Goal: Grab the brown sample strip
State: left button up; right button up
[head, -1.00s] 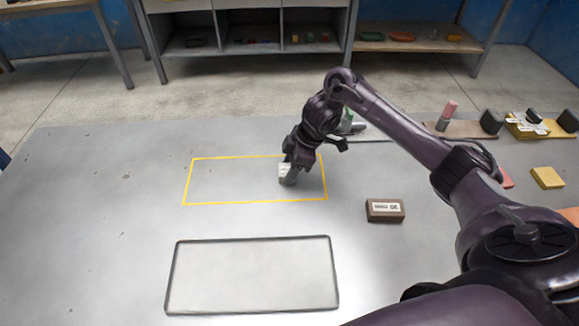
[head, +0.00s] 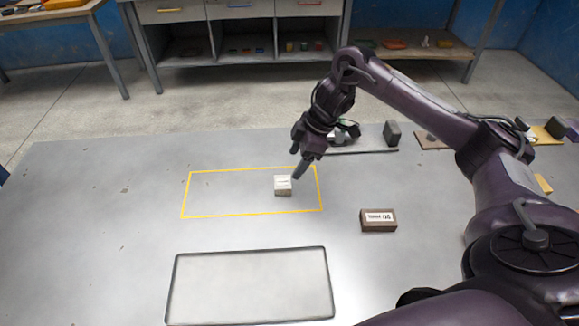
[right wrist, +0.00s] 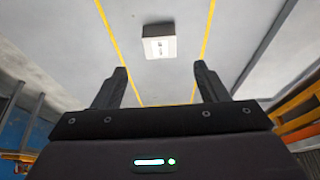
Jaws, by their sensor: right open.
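A brown block (head: 378,220) with a white label lies on the grey table, right of the yellow outline. A flat brown strip (head: 432,141) shows at the table's far right, partly hidden by my right arm; I cannot tell which of the two is the sample strip. My right gripper (head: 300,171) is open and empty, just above and right of a white block (head: 283,186) inside the yellow outline. In the right wrist view the fingers are apart and the white block (right wrist: 160,42) lies beyond them. My left gripper is not in view.
The yellow outline (head: 183,194) is marked on the table (head: 90,235). A dark-rimmed pale tray or panel (head: 250,285) lies at the front. Dark blocks (head: 391,133) and a yellow piece (head: 544,184) stand at the right. The left of the table is clear.

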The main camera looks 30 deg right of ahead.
aim_at(371, 220)
jog(key=k, duration=2)
